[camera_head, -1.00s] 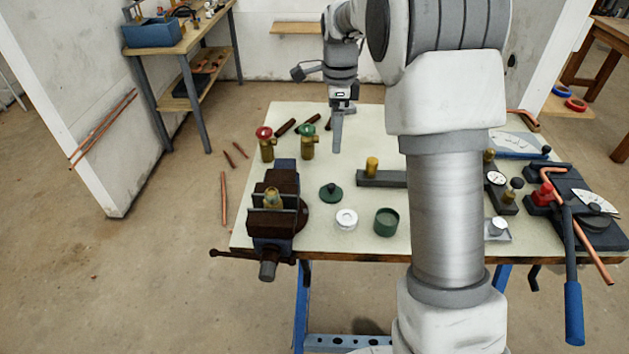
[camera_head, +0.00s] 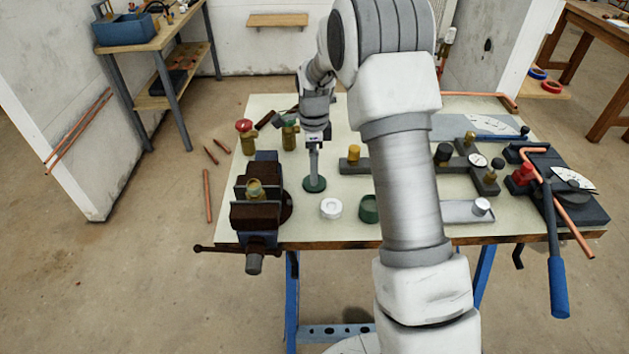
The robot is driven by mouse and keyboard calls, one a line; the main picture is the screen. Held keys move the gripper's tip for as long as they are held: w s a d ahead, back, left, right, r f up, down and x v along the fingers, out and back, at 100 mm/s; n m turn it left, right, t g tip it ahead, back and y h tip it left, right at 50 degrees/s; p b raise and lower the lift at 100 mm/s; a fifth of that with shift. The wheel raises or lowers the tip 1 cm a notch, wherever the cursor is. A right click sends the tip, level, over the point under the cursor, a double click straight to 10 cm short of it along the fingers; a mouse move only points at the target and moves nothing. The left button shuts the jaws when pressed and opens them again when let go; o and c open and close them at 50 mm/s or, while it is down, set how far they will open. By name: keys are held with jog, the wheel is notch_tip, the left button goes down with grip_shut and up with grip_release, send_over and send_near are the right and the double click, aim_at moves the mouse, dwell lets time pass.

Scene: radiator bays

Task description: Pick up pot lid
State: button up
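The pot lid (camera_head: 314,186) is a small dark green disc on the pale bench top, right of the vise. My gripper (camera_head: 314,172) points straight down over it, with its fingertips at the middle of the lid, where they hide the knob. The fingers line up as one narrow strip, so I cannot see any gap between them or whether they touch the knob. The lid looks flat on the bench. An open green pot (camera_head: 369,208) stands to the right of the lid, partly covered by my arm.
A white round tin (camera_head: 331,208) stands between lid and pot, nearer the front edge. The vise (camera_head: 258,213) is close on the left. Brass valves with a red handle (camera_head: 245,133) and a green one (camera_head: 290,133) stand behind. A grey bar with a brass piece (camera_head: 353,160) lies to the right.

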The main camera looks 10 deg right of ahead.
notch_tip(320, 180, down, 4)
jog(key=shift+d+f, duration=0.1)
jog(key=shift+f, duration=0.15)
jog(key=shift+c, duration=0.3)
jog(key=c, duration=1.1)
jog(key=shift+r, duration=0.1)
